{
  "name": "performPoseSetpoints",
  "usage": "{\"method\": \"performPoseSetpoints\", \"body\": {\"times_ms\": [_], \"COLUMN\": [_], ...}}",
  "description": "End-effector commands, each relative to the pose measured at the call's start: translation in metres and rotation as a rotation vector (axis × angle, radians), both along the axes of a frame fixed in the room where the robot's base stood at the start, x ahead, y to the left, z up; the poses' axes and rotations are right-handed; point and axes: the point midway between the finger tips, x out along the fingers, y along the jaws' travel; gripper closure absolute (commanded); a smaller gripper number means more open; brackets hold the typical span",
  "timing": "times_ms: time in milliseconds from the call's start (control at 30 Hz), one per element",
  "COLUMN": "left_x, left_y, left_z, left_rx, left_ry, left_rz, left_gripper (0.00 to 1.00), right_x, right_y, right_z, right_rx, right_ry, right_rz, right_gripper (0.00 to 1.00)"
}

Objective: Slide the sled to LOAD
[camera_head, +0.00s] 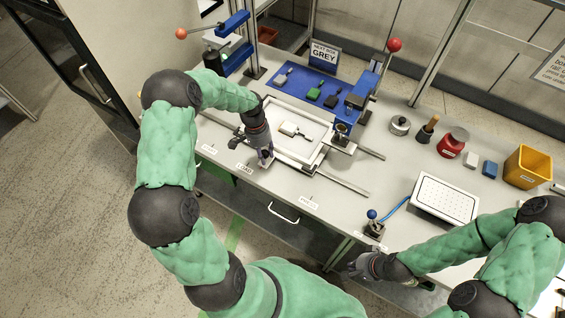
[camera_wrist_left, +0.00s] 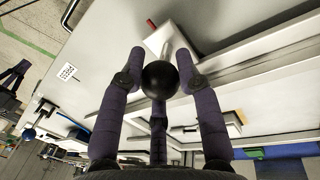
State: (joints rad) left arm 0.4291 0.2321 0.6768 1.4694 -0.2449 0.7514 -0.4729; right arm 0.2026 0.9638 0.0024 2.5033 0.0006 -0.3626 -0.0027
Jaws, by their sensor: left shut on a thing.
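The sled (camera_head: 318,152) is a pale tray on two rails (camera_head: 345,184), carrying a small light part with a dark end (camera_head: 290,130). My left gripper (camera_head: 265,158) is at the sled's front edge, just right of the LOAD label (camera_head: 243,168). In the left wrist view, its fingers (camera_wrist_left: 163,75) are closed around the sled handle's black ball knob (camera_wrist_left: 160,80). The PRESS label (camera_head: 308,202) is further right along the bench edge. My right gripper (camera_head: 360,265) hangs in front of the bench, away from the sled; its finger opening is unclear.
A blue press with a red ball lever (camera_head: 394,45) stands at the sled's right. A blue mat (camera_head: 300,85) with several small parts lies behind. Another blue lever device (camera_head: 232,40) stands at the back left. A white perforated tray (camera_head: 445,200) and a joystick (camera_head: 374,225) are at right.

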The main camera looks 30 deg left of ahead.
Motion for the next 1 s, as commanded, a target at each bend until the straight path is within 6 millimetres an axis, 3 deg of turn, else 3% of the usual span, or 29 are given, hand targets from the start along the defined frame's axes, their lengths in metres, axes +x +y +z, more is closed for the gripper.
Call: {"method": "performPoseSetpoints", "body": {"times_ms": [100, 333, 867, 900, 967, 1000], "left_x": [0.002, 0.003, 0.004, 0.004, 0.004, 0.004], "left_y": [0.024, 0.050, 0.058, 0.058, 0.058, 0.058], "left_z": [0.000, 0.001, 0.001, 0.001, 0.001, 0.001], "left_rx": [0.002, 0.001, 0.001, 0.001, 0.001, 0.001], "left_ry": [-0.005, -0.005, -0.005, -0.005, -0.005, -0.004], "left_rz": [0.004, 0.002, 0.000, 0.000, 0.000, 0.000], "left_gripper": [1.00, 1.00, 1.00, 0.61, 0.44, 0.43], "right_x": [0.000, 0.000, 0.000, 0.000, 0.000, 0.000], "right_y": [0.000, 0.000, 0.000, 0.000, 0.000, 0.000], "right_z": [-0.002, -0.004, -0.004, -0.004, -0.004, -0.004], "right_rx": [0.000, 0.000, 0.000, 0.000, 0.000, 0.000], "right_ry": [0.000, 0.000, 0.000, 0.000, 0.000, 0.000], "right_rz": [0.000, 0.000, 0.000, 0.000, 0.000, 0.000], "right_gripper": [1.00, 1.00, 1.00, 1.00, 1.00, 1.00]}}
